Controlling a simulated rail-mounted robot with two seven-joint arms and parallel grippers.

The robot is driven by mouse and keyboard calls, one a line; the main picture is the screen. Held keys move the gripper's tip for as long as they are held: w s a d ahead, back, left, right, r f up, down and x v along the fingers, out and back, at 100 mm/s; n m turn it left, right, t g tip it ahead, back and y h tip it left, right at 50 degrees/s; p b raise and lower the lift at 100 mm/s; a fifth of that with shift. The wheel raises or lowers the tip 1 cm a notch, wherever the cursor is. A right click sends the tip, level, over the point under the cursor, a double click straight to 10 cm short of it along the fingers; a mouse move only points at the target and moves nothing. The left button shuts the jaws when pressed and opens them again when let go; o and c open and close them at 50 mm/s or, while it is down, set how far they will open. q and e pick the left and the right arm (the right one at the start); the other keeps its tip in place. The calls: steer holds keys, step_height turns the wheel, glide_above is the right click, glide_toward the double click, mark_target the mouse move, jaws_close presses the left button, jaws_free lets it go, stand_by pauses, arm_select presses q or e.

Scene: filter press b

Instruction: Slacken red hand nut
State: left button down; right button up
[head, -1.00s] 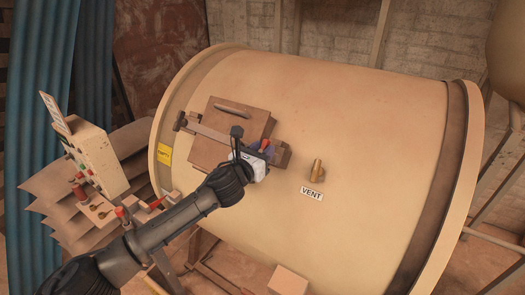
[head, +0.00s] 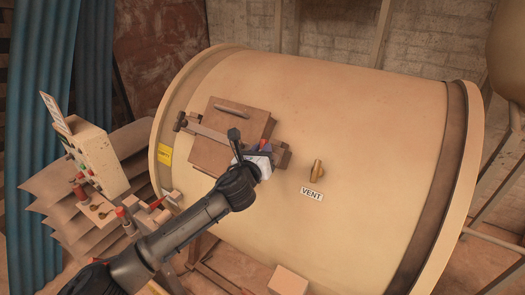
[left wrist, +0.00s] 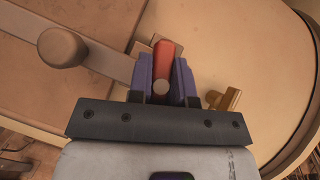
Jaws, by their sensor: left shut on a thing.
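The red hand nut (left wrist: 164,60) sits between the two blue fingers of my left gripper (left wrist: 163,82) in the left wrist view, and the fingers are shut on it. In the head view only a small red part of the nut (head: 263,144) shows above the left gripper (head: 264,152). The nut is at the right end of the clamp bar (head: 207,131) that crosses the brown hatch cover (head: 213,155) on the cream drum (head: 350,130). The gripper hides most of the nut's mount. My right gripper is not in view.
A brass vent valve (head: 317,171) stands right of the gripper above a VENT label (head: 312,194). A control box (head: 95,158) and small red-handled parts stand at the left. A knob (left wrist: 63,47) rises from the bar. The drum's right side is clear.

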arm_select(q)
steer(key=n+y+p, duration=0.1)
steer(key=n+y, duration=0.2)
steer(key=n, duration=0.2)
steer(key=shift+r, duration=0.15)
steer(key=n+g+y+p, duration=0.1)
steer(key=n+y+p, duration=0.1)
steer(key=n+y, duration=0.2)
steer(key=shift+n+p, duration=0.35)
steer(key=shift+n, duration=0.55)
steer(key=shift+n+g+y, duration=0.7)
steer(key=shift+n+g, duration=0.1)
steer(key=shift+n, duration=0.4)
steer(key=shift+a+f+n+g+y+p, duration=0.15)
steer(key=shift+n+g+y+p, duration=0.35)
steer(key=shift+n, duration=0.7)
steer(key=shift+f+n+g, duration=0.1)
steer(key=shift+n+g, duration=0.2)
steer(key=c, duration=1)
jaws_free()
steer(key=shift+c, duration=0.2)
steer(key=shift+s+b, duration=0.1)
steer(key=shift+b, duration=0.2)
